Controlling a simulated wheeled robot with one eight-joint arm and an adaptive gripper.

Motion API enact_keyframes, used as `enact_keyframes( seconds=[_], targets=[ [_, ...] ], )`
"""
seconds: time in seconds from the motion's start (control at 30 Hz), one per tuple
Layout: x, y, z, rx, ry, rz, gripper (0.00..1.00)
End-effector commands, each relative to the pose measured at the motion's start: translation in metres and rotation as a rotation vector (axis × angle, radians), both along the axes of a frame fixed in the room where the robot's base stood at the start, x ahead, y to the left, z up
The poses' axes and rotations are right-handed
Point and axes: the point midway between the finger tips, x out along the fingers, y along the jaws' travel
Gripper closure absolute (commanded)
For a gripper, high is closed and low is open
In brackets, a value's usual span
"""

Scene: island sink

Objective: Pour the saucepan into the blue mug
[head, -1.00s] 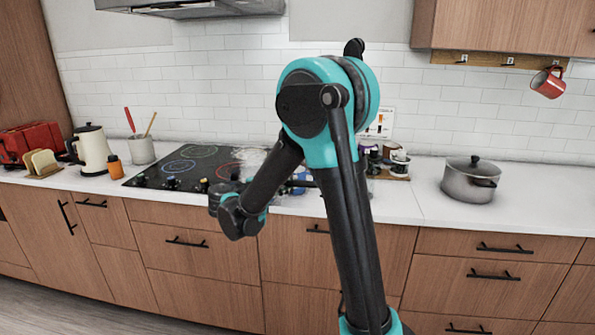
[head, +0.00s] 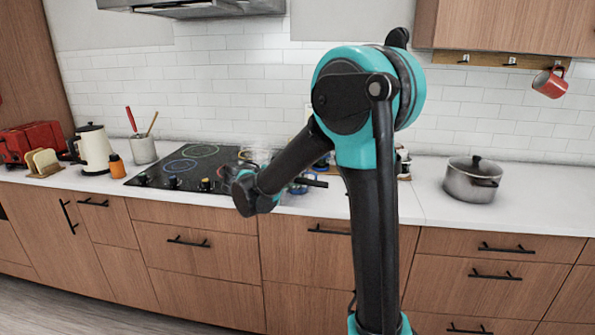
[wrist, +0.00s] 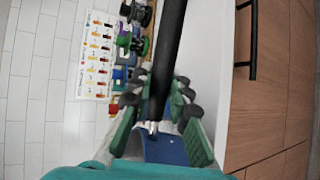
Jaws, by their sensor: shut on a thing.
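My gripper (wrist: 160,106) shows in the wrist view with a green-padded finger on each side of a dark bar-like handle (wrist: 170,50), and it is shut on it. This looks like the saucepan handle; in the head view it sticks out to the right of my gripper as a dark bar (head: 313,181). The pan body is mostly hidden by my arm, with faint steam above the hob. A blue surface (wrist: 178,150), probably the blue mug, shows behind the fingers. In the head view a small blue patch (head: 298,189) sits below the handle, partly hidden by my arm.
The black hob (head: 165,172) lies left of my arm. A lidded grey pot (head: 472,182) stands on the right counter. In the wrist view, several small items (wrist: 122,75) stand near the white wall chart (wrist: 96,55). The counter (head: 425,190) is clear before the pot.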

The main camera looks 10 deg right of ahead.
Motion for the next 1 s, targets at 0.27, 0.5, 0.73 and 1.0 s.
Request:
enact_keyframes(
  seconds=[0.27, 0.5, 0.73, 1.0],
  targets=[
    [0.008, -0.019, 0.008, 0.164, 0.074, -0.004, 1.0],
    [0.014, -0.032, 0.022, 0.296, 0.134, -0.004, 1.0],
    [0.018, -0.04, 0.032, 0.376, 0.172, -0.002, 1.0],
    [0.021, -0.045, 0.033, 0.475, 0.217, -0.003, 1.0]
  ],
)
